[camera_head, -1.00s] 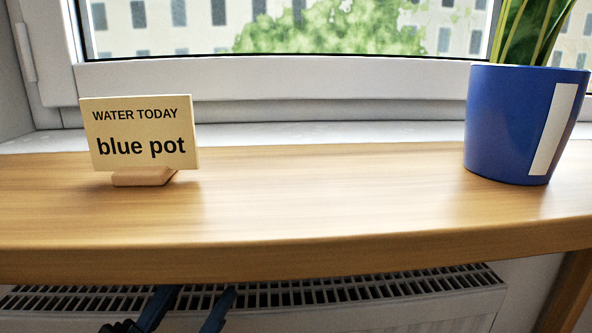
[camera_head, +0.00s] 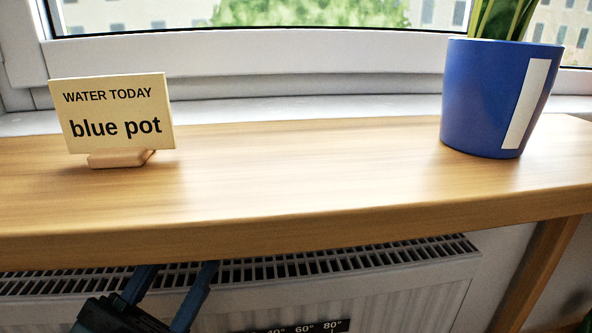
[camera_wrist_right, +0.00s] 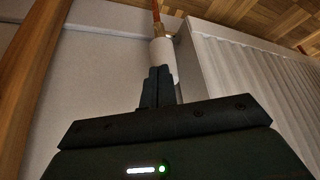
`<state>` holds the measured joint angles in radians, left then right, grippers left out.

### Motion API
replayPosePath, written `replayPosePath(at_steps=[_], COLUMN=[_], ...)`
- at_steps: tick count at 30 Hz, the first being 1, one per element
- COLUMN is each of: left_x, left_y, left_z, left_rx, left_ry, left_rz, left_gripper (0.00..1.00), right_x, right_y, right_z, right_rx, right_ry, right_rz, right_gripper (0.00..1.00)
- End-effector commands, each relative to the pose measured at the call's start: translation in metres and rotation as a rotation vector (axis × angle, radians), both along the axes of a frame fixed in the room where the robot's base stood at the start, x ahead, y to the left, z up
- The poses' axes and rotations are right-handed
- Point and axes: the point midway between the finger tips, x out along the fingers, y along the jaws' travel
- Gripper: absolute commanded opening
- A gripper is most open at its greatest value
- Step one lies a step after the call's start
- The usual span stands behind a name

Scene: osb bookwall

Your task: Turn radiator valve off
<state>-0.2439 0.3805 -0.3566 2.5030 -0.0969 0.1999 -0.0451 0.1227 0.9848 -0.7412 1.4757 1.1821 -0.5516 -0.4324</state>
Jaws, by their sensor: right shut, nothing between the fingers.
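The radiator (camera_head: 400,285) is white with a dark slotted top grille and stands under the wooden shelf in the head view. In the right wrist view its ribbed side (camera_wrist_right: 240,70) is at the right. A white cylindrical valve (camera_wrist_right: 163,52) with a brass fitting and a reddish pipe sits beside the radiator's edge. My right gripper (camera_wrist_right: 159,70) is shut and empty, its fingertips in front of the valve and overlapping it; contact cannot be told. My left gripper (camera_head: 179,268) is open, its two dark blue fingers apart in front of the radiator below the shelf edge.
The wooden shelf (camera_head: 300,195) overhangs the radiator. On it stand a "WATER TODAY blue pot" sign (camera_head: 112,115) and a blue pot (camera_head: 485,100) with a plant. A temperature strip (camera_head: 310,327) shows at the bottom. A wooden leg (camera_wrist_right: 35,80) flanks the valve.

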Motion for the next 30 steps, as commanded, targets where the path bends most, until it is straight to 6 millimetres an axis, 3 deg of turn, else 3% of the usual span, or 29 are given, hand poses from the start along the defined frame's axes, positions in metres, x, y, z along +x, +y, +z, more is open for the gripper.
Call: replayPosePath(at_steps=[3,13,23,26,30], left_x=[0.000,-0.001,-0.002,-0.002,-0.002], left_y=[0.000,0.000,0.000,0.000,0.000], left_z=[0.021,0.052,0.052,0.043,0.016], left_rx=[0.001,0.002,-0.002,-0.002,-0.001], left_ry=[-0.002,-0.003,-0.012,-0.015,-0.011], left_rz=[-0.001,-0.001,-0.002,-0.002,-0.001], left_gripper=[0.36,0.36,0.36,0.36,0.36], right_x=[0.000,0.000,-0.001,-0.001,-0.001], right_y=[0.000,0.000,0.000,0.000,0.000], right_z=[0.021,0.054,0.050,0.040,0.015], right_rx=[-0.001,-0.001,-0.002,-0.002,-0.002], right_ry=[0.000,0.002,0.001,0.001,0.001], right_rz=[0.000,0.000,0.001,0.001,0.001], right_gripper=[0.00,0.00,0.00,0.00,0.00])
